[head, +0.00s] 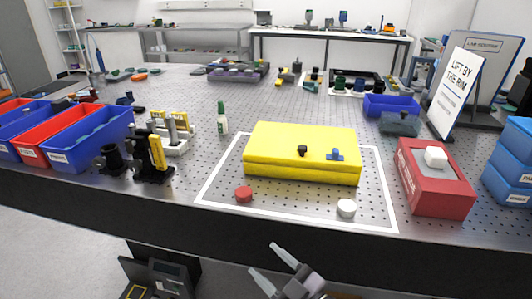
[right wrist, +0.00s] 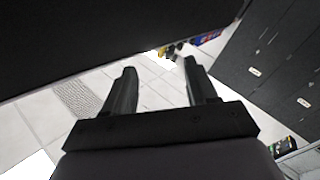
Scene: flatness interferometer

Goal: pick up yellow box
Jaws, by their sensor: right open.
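The yellow box (head: 285,155) lies flat on the perforated table top, inside a white outlined rectangle. A small black knob (head: 302,150) and a small blue part (head: 335,154) are on it. My right gripper (head: 266,260) is in front of the table's front edge, at the bottom of the head view, apart from the box. Its two fingers are spread and empty; the right wrist view shows them (right wrist: 160,82) with the floor beyond. The box is not visible in the right wrist view. My left gripper is not in view.
A red puck (head: 243,194) and a white puck (head: 346,208) lie in front of the box. A red box (head: 434,180) stands to its right, a small bottle (head: 222,120) and black mounts (head: 148,160) to its left. A sign (head: 456,90) stands behind right.

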